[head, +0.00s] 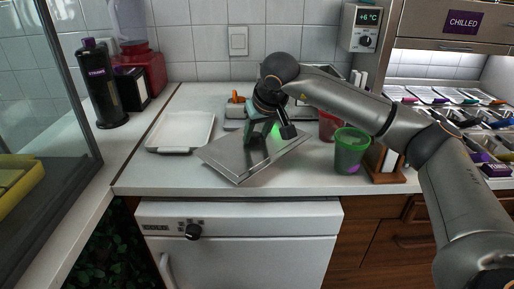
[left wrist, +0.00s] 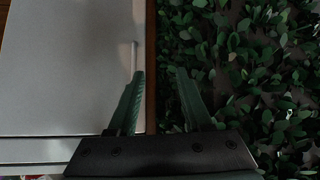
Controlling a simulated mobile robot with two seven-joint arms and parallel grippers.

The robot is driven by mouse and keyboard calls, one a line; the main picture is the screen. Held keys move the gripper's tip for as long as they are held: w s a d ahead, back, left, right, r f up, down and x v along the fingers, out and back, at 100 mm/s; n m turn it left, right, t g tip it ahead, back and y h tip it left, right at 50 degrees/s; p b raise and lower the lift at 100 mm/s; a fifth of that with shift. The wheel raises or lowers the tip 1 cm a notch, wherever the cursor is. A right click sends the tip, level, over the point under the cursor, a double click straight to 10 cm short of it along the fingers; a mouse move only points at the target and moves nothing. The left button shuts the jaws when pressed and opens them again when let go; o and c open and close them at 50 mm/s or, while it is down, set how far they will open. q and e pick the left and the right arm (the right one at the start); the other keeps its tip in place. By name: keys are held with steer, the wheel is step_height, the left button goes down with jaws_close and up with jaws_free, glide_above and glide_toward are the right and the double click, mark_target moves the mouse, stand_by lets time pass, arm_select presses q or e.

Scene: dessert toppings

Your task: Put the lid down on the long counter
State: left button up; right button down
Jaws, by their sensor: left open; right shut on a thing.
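The lid (head: 226,160) is a flat grey metal sheet in the middle of the head view, over the long counter (head: 140,180). It looks slightly tilted, and I cannot tell whether it touches the counter. My right gripper (head: 264,137) is shut on the lid from above and hides part of its middle. My left gripper (left wrist: 158,80) shows only in the left wrist view. It is open and empty, in front of a white appliance front and dark leaves.
A white tray (head: 180,131) lies left of the lid. A green cup (head: 350,152) and a red cup (head: 328,126) stand close to its right. A black bottle (head: 103,85) stands at the far left. A white appliance (head: 240,240) sits below the counter.

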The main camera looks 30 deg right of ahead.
mark_target(258, 144)
steer(key=shift+w+d+f, duration=0.1)
steer(key=shift+w+f, duration=0.1)
steer(key=f, duration=0.3)
steer(key=shift+w+d+b, duration=0.2)
steer(key=shift+w+b, duration=0.05)
steer(key=shift+b, duration=0.1)
arm_select(q)
steer(key=w+r+t, duration=0.1)
steer(key=r, duration=0.1)
steer(key=w+r+t, duration=0.1)
steer(key=w+r, duration=0.1)
steer(key=shift+r, duration=0.2)
arm_select(e)
steer(key=shift+f, duration=0.3)
arm_select(q)
steer(key=shift+w+r, duration=0.1)
steer(key=shift+w, duration=0.05)
arm_select(e)
steer(key=shift+f, duration=0.15)
steer(key=shift+c, duration=2.1)
jaws_free()
arm_select(q)
steer(key=shift+r+t, duration=0.1)
steer(key=shift+t, duration=0.2)
